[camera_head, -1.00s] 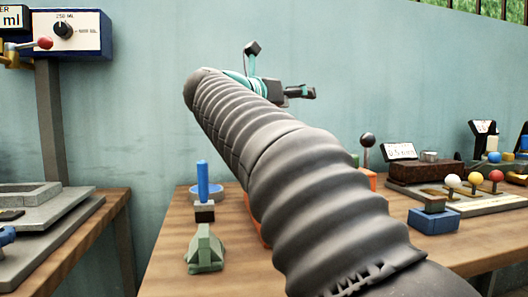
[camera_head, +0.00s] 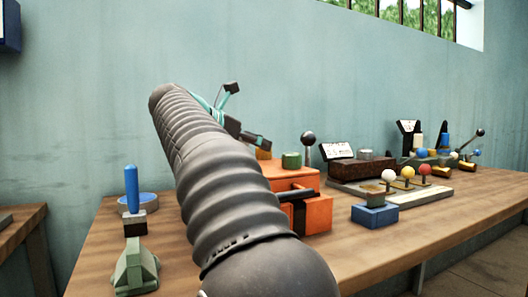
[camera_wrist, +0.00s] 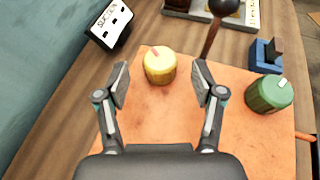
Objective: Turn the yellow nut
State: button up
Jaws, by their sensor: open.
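The yellow nut (camera_wrist: 160,67) is a short ribbed cylinder with a reddish mark on top. It stands on top of an orange box (camera_wrist: 182,125), which also shows in the head view (camera_head: 314,216). My gripper (camera_wrist: 161,84) is open in the wrist view, its two fingers apart on the left and right of the nut's position, with nothing between them touching it. In the head view my gripper (camera_head: 247,117) is above the back of the orange box, and a small yellowish part of the nut (camera_head: 263,154) shows beneath it.
A green nut (camera_wrist: 269,94) stands on the box to the right. A lever with a dark ball knob (camera_head: 308,137) rises behind the box. A blue block (camera_head: 375,215) and a white panel with coloured knobs (camera_head: 425,196) lie to the right. A green stand (camera_head: 135,270) is front left.

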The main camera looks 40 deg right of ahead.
jog(key=shift+x, duration=2.15)
jog(key=c, duration=1.2)
jog(key=shift+o, duration=0.2)
